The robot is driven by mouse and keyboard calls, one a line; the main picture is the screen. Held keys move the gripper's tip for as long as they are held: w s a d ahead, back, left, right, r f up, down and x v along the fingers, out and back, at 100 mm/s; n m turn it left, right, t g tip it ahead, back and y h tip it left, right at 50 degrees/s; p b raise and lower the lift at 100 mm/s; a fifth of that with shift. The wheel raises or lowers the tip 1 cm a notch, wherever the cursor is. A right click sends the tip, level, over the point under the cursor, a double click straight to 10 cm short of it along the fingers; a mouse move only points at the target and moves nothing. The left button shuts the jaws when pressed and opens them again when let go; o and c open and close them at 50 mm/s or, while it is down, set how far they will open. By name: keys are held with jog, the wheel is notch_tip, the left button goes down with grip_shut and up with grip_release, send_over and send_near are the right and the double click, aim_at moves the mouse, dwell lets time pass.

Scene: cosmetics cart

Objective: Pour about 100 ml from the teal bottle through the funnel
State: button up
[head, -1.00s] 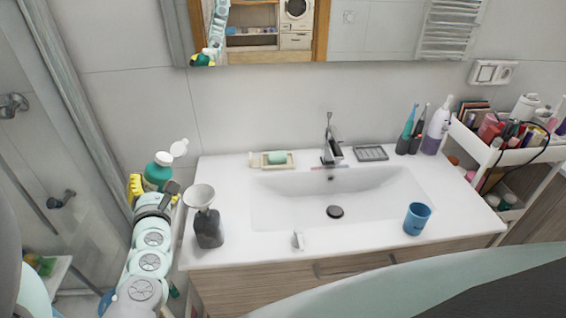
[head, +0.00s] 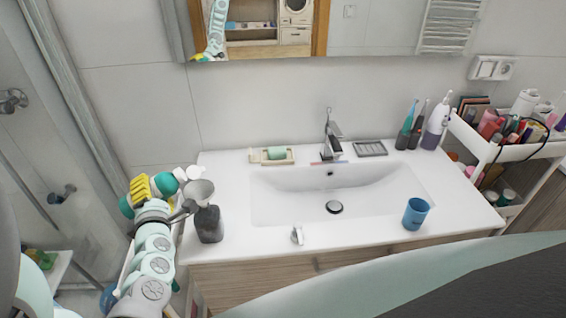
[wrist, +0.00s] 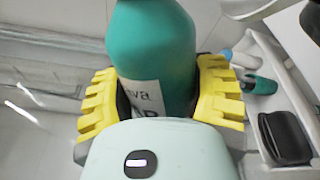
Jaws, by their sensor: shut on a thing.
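The teal bottle (head: 180,174) is at the left of the washstand, tipped far over with its white cap end toward the funnel. My gripper (head: 146,189) is shut on it; its yellow fingers clasp the body from both sides in the wrist view, where the bottle (wrist: 155,45) shows part of a white label. The pale grey funnel (head: 199,190) stands in the neck of a dark grey bottle (head: 209,226) on the counter's left end. The bottle's mouth is close to the funnel rim in the head view. I cannot make out any stream or liquid level.
The white counter (head: 225,245) holds a basin (head: 300,200), a tap (head: 331,140), a soap dish (head: 270,155) and a blue cup (head: 416,213). A small white object (head: 297,235) lies near the front edge. A cosmetics cart (head: 535,155) stands at right.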

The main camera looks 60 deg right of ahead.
aim_at(154, 179)
jog(key=shift+w+r+m+p, duration=0.1)
jog(key=shift+r+m+p, duration=0.2)
jog(key=shift+r+m, duration=0.15)
jog(key=shift+s+d+r+m+p, duration=0.4)
jog(key=shift+r+m+p, duration=0.35)
jog(key=shift+p, duration=0.85)
jog(key=shift+d+r+m+y+p, duration=0.15)
jog(key=shift+r+m+p, duration=0.5)
jog(key=shift+p, duration=0.6)
jog(key=shift+r+m+y+p, duration=0.15)
jog(key=shift+r+m+p, duration=0.25)
jog(key=shift+m+p, duration=0.65)
jog(key=shift+s+d+r+m+t+p, duration=0.2)
jog(key=shift+r+m+p, duration=0.45)
jog(key=shift+p, duration=0.65)
jog(key=shift+s+d+r+m+t+p, duration=0.15)
jog(key=shift+r+m+p, duration=0.45)
jog(key=shift+p, duration=0.7)
jog(key=shift+d+m, duration=0.1)
jog(key=shift+m, duration=0.25)
jog(key=shift+d+r+p, duration=0.1)
jog(key=shift+r+p, duration=0.15)
jog(key=shift+p, duration=0.25)
jog(key=shift+s+d+r+m+p, duration=0.1)
jog(key=shift+r+m+p, duration=0.35)
jog(key=shift+p, duration=0.2)
jog(key=shift+s+d+r+m+p, duration=0.1)
jog(key=shift+r+m+p, duration=0.3)
jog(key=shift+p, duration=0.25)
